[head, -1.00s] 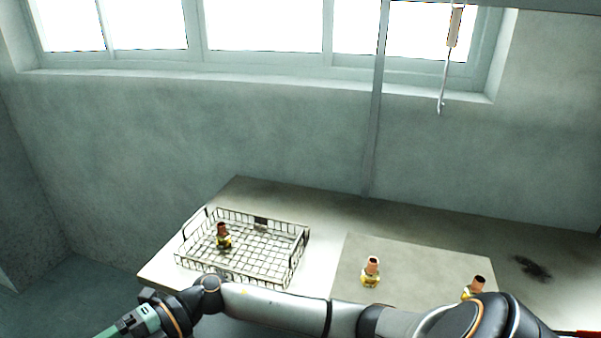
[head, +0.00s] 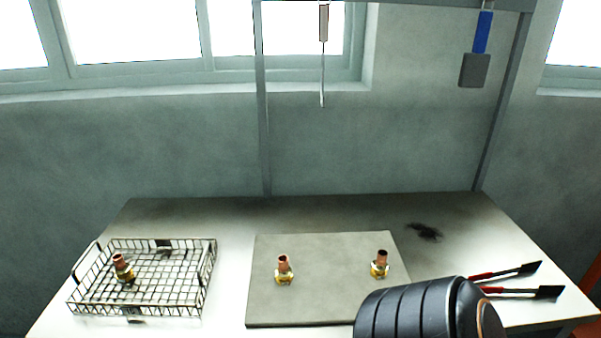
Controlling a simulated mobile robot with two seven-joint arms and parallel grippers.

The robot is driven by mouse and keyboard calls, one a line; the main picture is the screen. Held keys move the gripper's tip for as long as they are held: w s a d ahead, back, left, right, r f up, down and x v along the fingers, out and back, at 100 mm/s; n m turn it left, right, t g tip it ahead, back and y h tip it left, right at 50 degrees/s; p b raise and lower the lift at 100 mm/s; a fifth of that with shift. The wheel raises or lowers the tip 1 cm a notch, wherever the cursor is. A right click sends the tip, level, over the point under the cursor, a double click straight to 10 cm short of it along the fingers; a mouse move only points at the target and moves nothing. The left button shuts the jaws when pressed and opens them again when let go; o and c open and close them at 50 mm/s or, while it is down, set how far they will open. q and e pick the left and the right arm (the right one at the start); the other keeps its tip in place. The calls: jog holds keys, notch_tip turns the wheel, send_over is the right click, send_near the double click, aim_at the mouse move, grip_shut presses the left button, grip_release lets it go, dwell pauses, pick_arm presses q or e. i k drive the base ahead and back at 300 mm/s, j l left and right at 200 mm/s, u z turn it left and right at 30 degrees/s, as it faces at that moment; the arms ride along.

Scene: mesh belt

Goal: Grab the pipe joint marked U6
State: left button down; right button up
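Three pipe joints with copper tops and brass nuts are in the head view. One pipe joint (head: 123,269) stands in the wire basket (head: 206,279) at the left. A second pipe joint (head: 284,270) stands on the grey mat (head: 330,302), left of its middle. A third pipe joint (head: 380,265) stands near the mat's right edge. The marks on them are too small to read, so I cannot tell which is U6. A dark part of my arm covers the mat's lower right corner. Neither of my grippers is in view.
Two red-handled tools (head: 520,292) lie on the table's right side. A dark stain (head: 424,232) marks the tabletop behind them. A thin tool (head: 323,60) and a blue-handled scraper (head: 477,55) hang from the rack above. The strip behind the mat is clear.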

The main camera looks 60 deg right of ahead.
aim_at(284, 276)
jog(key=z, duration=0.4)
jog(key=i+z, duration=0.1)
jog(key=z, duration=0.7)
jog(key=i+z, duration=0.1)
jog(key=z, duration=0.7)
jog(key=k+j+u, duration=0.15)
jog(key=k+j, duration=0.1)
